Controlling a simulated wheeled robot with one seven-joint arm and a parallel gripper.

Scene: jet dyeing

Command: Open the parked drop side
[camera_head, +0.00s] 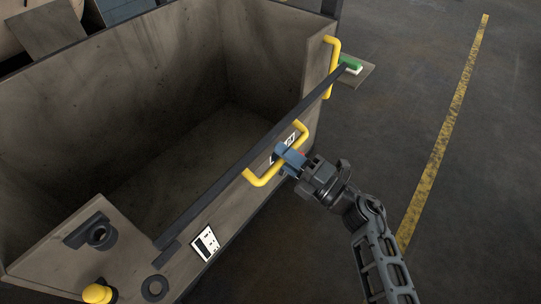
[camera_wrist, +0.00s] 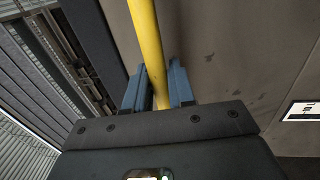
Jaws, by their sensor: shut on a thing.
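The drop side (camera_head: 262,148) is the near long wall of a large grey-brown bin, with a dark rail along its top edge. It appears upright and closed in the head view. A yellow handle (camera_head: 264,181) is fixed to it near the middle. My gripper (camera_head: 287,158) is at this handle, with its blue fingers around the bar. In the wrist view the yellow bar (camera_wrist: 148,45) runs between the two blue fingers (camera_wrist: 158,90), and the panel (camera_wrist: 215,50) lies behind it. The fingers hide part of the handle and a label behind it.
Another yellow handle (camera_head: 332,68) stands at the bin's far corner, near a green-and-white block (camera_head: 351,65) on a small ledge. A yellow knob (camera_head: 97,293) and a black ring (camera_head: 154,288) are at the near corner. The floor (camera_head: 420,90) right of the bin is clear, with a yellow line (camera_head: 450,120).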

